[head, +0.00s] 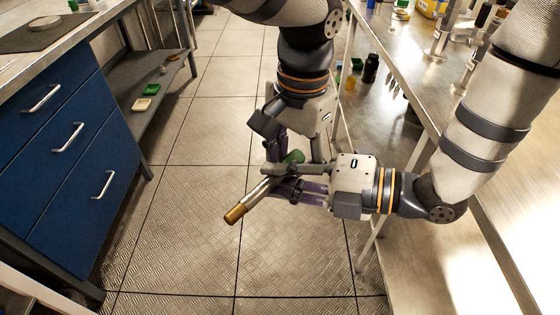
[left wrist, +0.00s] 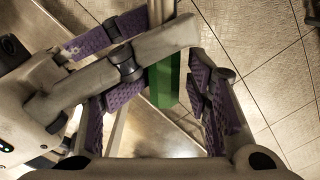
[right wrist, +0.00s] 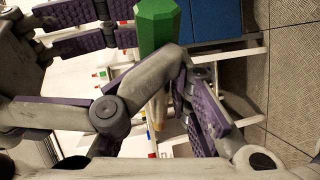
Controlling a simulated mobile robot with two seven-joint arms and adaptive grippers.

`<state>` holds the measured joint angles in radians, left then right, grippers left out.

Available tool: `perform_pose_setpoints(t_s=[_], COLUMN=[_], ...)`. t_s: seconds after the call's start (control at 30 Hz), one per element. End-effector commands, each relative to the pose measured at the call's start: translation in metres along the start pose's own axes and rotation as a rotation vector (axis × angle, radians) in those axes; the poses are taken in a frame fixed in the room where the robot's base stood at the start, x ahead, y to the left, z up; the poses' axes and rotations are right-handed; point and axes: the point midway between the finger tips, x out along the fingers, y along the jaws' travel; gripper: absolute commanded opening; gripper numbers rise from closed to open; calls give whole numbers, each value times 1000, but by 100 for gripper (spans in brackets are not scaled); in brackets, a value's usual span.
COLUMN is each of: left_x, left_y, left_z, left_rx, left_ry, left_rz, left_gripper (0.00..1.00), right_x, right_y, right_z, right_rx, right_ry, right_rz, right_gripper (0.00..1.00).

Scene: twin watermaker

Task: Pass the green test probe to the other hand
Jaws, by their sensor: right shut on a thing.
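The test probe has a green handle (head: 293,157), a silver shaft (head: 258,191) and a brass-coloured tip (head: 234,215), pointing down-left over the floor in the head view. My right gripper (head: 282,180) comes from the right and is shut on the probe, below the green end. My left gripper (head: 291,150) reaches down from above, open, with its fingers on either side of the green handle. The green handle also shows between the left fingers in the left wrist view (left wrist: 164,85) and at the top of the right wrist view (right wrist: 156,24). Fingers overlap and partly hide the probe.
A blue drawer cabinet (head: 66,135) stands at left, with a low shelf (head: 150,85) beside it. A metal bench (head: 425,110) holding bottles and instruments runs along the right. The tiled floor (head: 180,230) between them is clear.

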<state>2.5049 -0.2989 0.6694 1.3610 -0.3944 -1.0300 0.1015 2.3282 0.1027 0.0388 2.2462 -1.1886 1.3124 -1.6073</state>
Motion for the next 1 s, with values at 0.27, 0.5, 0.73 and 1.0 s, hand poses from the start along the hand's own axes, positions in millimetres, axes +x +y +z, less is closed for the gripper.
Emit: perform_pose_setpoints(t_s=[0.27, 0.5, 0.73, 1.0], left_x=[-41, -76, -84, -6], left_y=[0, 0, -33, -96], left_z=[-1, 0, -32, -50], left_rx=[-1, -1, 26, -109], left_ry=[4, 1, 239, 571], left_rz=[-1, -1, 206, 402], left_gripper=[44, 44, 44, 44], right_x=[0, 0, 0, 0], right_y=[-1, -2, -2, -2], right_z=[1, 1, 1, 1], right_rx=[1, 2, 3, 3], right_ry=[-4, -3, -3, -3], right_rz=[-4, -4, -5, -5], right_gripper=[0, 0, 0, 0])
